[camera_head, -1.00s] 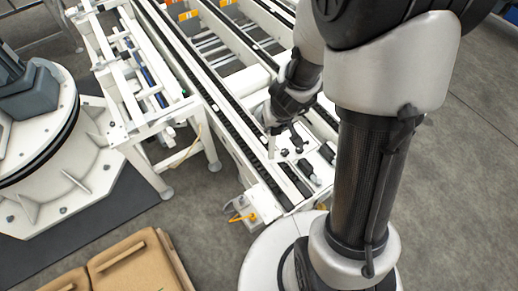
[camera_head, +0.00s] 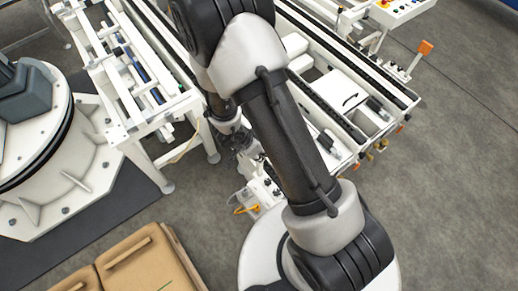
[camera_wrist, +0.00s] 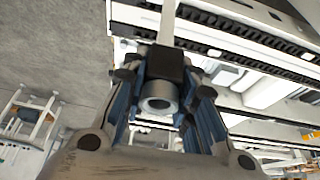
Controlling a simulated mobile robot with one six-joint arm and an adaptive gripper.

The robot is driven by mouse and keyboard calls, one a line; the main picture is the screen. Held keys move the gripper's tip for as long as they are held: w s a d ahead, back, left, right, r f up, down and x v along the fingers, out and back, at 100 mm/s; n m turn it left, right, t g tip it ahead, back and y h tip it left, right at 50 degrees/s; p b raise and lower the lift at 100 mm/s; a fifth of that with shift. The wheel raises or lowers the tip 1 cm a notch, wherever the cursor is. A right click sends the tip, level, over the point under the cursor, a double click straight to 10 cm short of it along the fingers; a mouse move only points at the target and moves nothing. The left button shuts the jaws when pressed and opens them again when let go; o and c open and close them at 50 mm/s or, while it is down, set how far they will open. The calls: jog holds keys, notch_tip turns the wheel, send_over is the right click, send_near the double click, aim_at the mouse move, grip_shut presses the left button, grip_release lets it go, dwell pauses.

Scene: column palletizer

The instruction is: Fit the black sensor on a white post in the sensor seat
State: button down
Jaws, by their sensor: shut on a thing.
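In the wrist view my gripper (camera_wrist: 164,80) is shut on the black sensor (camera_wrist: 165,62). The sensor is a dark block with a grey ring-shaped end (camera_wrist: 158,98) facing the camera. A white post (camera_wrist: 168,20) runs from it toward the top edge of the picture. In the head view my gripper (camera_head: 240,140) is at the left edge of the conveyor's near end, partly covered by my arm. The sensor cannot be made out there. I cannot make out the sensor seat in either view; my arm covers much of the conveyor's end.
A conveyor frame (camera_head: 318,88) with dark chain tracks runs behind my arm. A white roller stand (camera_head: 133,97) is to its left, near a large round white base (camera_head: 45,150). Brown cartons (camera_head: 140,262) lie at the lower left. Grey floor is open at the right.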

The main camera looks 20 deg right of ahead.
notch_tip(320, 180, down, 7)
jog(key=b, duration=0.8)
jog(key=shift+s, duration=0.15)
dwell(0.9)
jog(key=shift+f+b, duration=0.3)
jog(key=shift+f, duration=0.75)
dwell(1.1)
jog(key=c, duration=1.2)
grip_release()
jog(key=shift+a+r, duration=0.1)
jog(key=v, duration=1.2)
